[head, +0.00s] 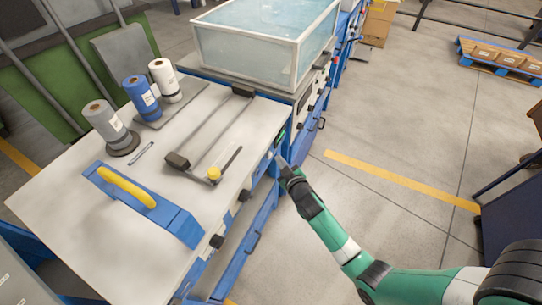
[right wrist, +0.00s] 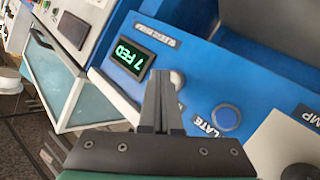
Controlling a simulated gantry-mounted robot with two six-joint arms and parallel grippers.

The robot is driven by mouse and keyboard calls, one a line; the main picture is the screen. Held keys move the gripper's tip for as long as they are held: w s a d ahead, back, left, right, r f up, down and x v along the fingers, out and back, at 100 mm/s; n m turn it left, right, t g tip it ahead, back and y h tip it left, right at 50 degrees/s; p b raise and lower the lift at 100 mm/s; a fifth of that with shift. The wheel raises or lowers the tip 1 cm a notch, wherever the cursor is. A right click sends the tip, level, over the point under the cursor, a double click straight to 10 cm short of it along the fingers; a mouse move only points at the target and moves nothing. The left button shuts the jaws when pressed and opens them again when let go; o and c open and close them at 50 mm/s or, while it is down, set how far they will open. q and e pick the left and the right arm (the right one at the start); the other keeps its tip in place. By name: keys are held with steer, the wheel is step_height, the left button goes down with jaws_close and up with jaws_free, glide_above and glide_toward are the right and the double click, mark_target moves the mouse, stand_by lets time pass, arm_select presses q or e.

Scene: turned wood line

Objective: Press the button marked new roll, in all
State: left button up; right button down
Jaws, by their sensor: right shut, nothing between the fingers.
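My right gripper (head: 284,166) is at the blue front face of the bench; its shut, empty fingers also show in the right wrist view (right wrist: 162,78). In that view the fingers point at a blue control panel (right wrist: 195,60). A pale round button (right wrist: 178,79) sits right at the fingertips, partly hidden by them; I cannot tell whether they touch. A blue round button (right wrist: 226,117) is to its right, beside a partly hidden label ending in "LATE". I cannot read a "new roll" label on either. My left gripper is not in view.
On the bench top (head: 70,190) stand a grey roll (head: 104,122), a blue roll (head: 140,95) and a white roll (head: 164,78). A blue tool with a yellow handle (head: 128,187) lies nearer.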

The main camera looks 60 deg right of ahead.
steer(key=shift+w, duration=0.4)
steer(key=shift+w+b, duration=0.35)
steer(key=shift+b, duration=0.1)
stand_by(0.4)
steer(key=shift+s, duration=0.1)
steer(key=shift+s+p, duration=0.55)
steer(key=shift+s, duration=0.15)
steer(key=s+p, duration=0.2)
steer(key=s, duration=0.1)
steer(key=s+p, duration=0.1)
steer(key=s, duration=0.1)
steer(key=shift+d, duration=0.25)
